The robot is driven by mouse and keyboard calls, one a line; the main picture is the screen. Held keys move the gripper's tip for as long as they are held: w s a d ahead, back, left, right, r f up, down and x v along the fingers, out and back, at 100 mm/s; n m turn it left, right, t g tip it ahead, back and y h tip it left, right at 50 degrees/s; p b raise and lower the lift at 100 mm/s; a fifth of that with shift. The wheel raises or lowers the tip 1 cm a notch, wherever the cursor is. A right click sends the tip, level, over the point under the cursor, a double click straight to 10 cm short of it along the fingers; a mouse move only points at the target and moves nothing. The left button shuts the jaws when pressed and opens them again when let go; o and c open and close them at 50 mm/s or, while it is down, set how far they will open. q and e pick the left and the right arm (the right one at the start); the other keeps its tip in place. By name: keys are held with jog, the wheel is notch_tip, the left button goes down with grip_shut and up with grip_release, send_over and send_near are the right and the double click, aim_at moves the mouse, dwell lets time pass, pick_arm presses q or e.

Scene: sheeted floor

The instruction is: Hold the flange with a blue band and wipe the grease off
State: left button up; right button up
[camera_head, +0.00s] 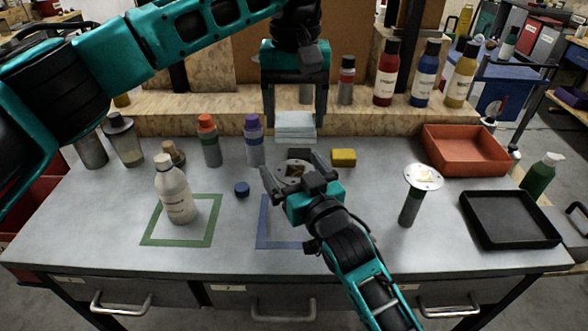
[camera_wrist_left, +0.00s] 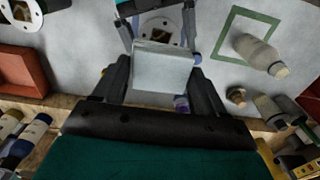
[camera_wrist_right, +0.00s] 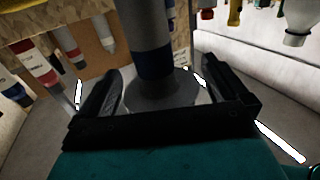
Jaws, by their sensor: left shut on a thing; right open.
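The flange with a blue band (camera_wrist_right: 152,64) shows its stem and round disc between my right fingers in the right wrist view. In the head view its disc (camera_head: 287,166), with a brown grease patch, faces up; its stem is hidden. My right gripper (camera_head: 293,175) is open, with a finger on either side of it; I cannot tell whether they touch. My left gripper (camera_head: 295,108) is shut on a pale folded cloth (camera_head: 295,127), held behind the flange and apart from it. The cloth also shows in the left wrist view (camera_wrist_left: 163,68).
A second flange (camera_head: 425,177) stands at the right, with a patch on its disc. A white bottle (camera_head: 175,190) stands in a green square (camera_head: 150,240). A blue square (camera_head: 264,235) is partly hidden. A black tray (camera_head: 545,240) and red tray (camera_head: 495,168) lie right.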

jog(key=shift+c, duration=0.3)
jog(key=c, duration=1)
jog(key=o, duration=1.1)
jog(key=shift+c, duration=0.2)
jog(key=v, duration=1.2)
jog(key=shift+s+d, duration=0.1)
jog(key=shift+s, duration=0.05)
